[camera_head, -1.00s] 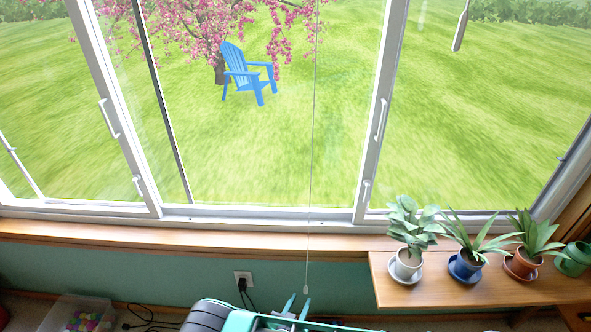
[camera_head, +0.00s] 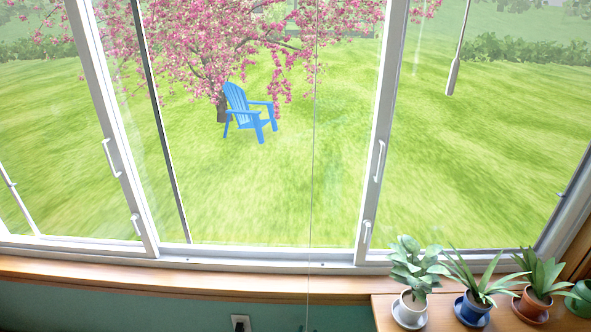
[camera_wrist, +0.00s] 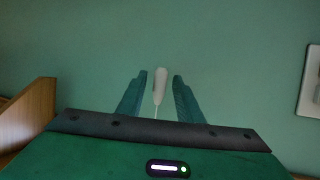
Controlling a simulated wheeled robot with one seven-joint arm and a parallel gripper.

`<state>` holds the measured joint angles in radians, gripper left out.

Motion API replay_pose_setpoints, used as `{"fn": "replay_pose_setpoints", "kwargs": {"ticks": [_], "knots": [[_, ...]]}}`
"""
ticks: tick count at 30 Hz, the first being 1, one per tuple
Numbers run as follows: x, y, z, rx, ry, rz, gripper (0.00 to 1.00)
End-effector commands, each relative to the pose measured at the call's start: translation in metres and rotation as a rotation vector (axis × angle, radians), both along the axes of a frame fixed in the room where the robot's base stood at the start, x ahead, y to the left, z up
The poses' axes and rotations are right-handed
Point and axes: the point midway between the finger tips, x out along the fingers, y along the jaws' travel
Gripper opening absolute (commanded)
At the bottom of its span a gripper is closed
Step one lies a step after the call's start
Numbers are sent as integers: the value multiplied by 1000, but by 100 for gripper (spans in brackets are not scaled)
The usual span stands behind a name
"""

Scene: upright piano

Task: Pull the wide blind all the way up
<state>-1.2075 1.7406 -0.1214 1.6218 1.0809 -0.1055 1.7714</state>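A thin cord (camera_head: 312,160) hangs straight down in front of the middle window pane in the head view. In the wrist view a white cord pull (camera_wrist: 160,88) hangs between the two teal fingers of my gripper (camera_wrist: 160,75). The fingers are open, with a gap on each side of the pull. My gripper is out of the head view. A second, grey-white pull or wand (camera_head: 453,77) hangs higher at the right pane. The wide blind itself is not in view.
A wooden sill (camera_head: 180,279) runs below the window. Potted plants stand on a wooden shelf (camera_head: 385,312) at lower right. A wall outlet (camera_head: 240,323) is below the sill and a white wall plate (camera_wrist: 311,82) is at the right of the wrist view.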

Motion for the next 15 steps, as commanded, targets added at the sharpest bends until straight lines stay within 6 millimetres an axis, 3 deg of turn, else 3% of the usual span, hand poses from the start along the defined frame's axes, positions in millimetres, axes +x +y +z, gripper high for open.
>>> {"fn": "replay_pose_setpoints", "kwargs": {"ticks": [3, 8, 15], "knots": [[0, 0, 0, 0, 0, 0, 33], [0, -1, 0, 0, 0, -1, 0], [0, -1, -8, 0, 1, -2, 0]]}}
